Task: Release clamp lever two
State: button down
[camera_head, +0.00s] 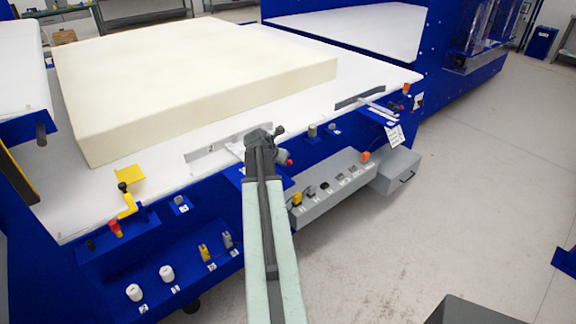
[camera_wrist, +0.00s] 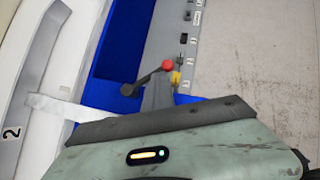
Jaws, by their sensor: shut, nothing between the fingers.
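Clamp lever two is a dark lever (camera_wrist: 148,79) with a red knob (camera_wrist: 168,65), seen in the middle of the wrist view. In the head view its red knob (camera_head: 290,162) shows just right of my arm's end. The clamp's pale bar (camera_head: 208,153), marked 2, lies beside the foam; the 2 plate also shows in the wrist view (camera_wrist: 12,132). My gripper (camera_head: 262,138) is shut and empty, over the table edge at clamp two. In the wrist view its grey tip (camera_wrist: 158,92) overlaps the lever; I cannot tell whether they touch. My arm hides part of the clamp.
A cream foam block (camera_head: 190,80) lies on the white table (camera_head: 395,75). A grey control panel (camera_head: 335,183) and grey box (camera_head: 398,172) jut out below the edge.

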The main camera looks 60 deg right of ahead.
jog(key=shift+s+d, duration=0.15)
jog(key=shift+d, duration=1.1)
jog(key=shift+w+d, duration=0.2)
jog(key=shift+d, duration=0.3)
jog(key=shift+w+d, duration=0.1)
jog(key=shift+d, duration=0.05)
jog(key=s+a+r+p, duration=0.6)
jog(key=s+r+p, duration=0.2)
jog(key=shift+s+r+p, duration=0.25)
jog(key=shift+p, duration=0.05)
